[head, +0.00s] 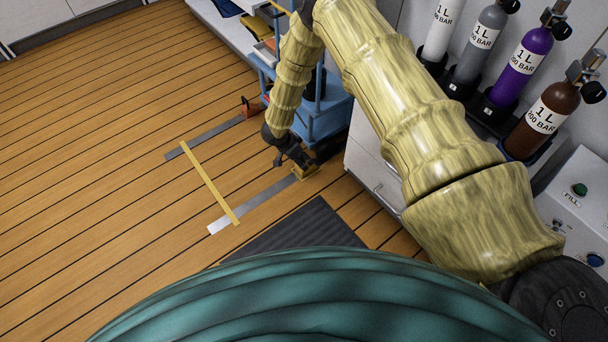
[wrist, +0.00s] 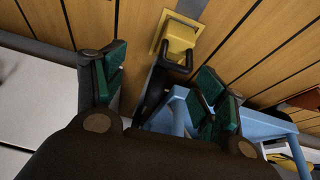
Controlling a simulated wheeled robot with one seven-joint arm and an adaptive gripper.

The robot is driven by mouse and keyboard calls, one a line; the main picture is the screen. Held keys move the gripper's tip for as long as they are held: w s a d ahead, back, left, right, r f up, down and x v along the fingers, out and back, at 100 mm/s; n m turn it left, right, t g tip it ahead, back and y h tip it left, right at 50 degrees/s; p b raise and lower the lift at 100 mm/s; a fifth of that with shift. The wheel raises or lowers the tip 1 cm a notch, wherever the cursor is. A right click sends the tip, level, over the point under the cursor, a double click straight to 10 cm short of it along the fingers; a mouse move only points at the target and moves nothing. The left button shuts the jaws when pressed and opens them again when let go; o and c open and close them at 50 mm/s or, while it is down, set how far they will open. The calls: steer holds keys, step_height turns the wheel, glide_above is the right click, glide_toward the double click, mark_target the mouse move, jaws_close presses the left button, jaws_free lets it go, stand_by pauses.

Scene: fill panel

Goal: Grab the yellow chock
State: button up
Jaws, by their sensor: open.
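The yellow chock (head: 306,171) sits on the floor at the far right end of a grey metal strip, by the foot of the blue cart. In the wrist view the chock (wrist: 181,36) lies at the top, beyond the fingertips, with a dark loop handle on its near side. My gripper (head: 292,161) is just above and beside the chock in the head view. In the wrist view my gripper (wrist: 166,82) is open, its green pads apart with nothing held between them. The gap between fingers and chock is hard to judge.
The blue cart (head: 322,117) stands right behind the chock, with a dark wheel part below. An orange-red chock (head: 250,107) sits on another strip farther back. A white cabinet (head: 372,178) is to the right, with gas bottles above.

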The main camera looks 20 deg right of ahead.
steer(key=shift+m, duration=0.3)
steer(key=f+b, duration=0.1)
steer(key=f, duration=0.1)
steer(key=w+f+b, duration=0.1)
steer(key=f, duration=0.1)
steer(key=w+d+f+b, duration=0.1)
steer(key=f, duration=0.1)
steer(key=shift+w+f, duration=0.25)
steer(key=shift+w+b+x, duration=0.15)
steer(key=shift+b+x, duration=0.7)
steer(key=shift+x, duration=0.4)
steer(key=shift+w+b+x, duration=0.1)
steer(key=shift+b+x, duration=0.75)
steer(key=shift+x, duration=0.45)
steer(key=shift+d, duration=0.1)
steer(key=shift+r, duration=0.1)
steer(key=c, duration=1.3)
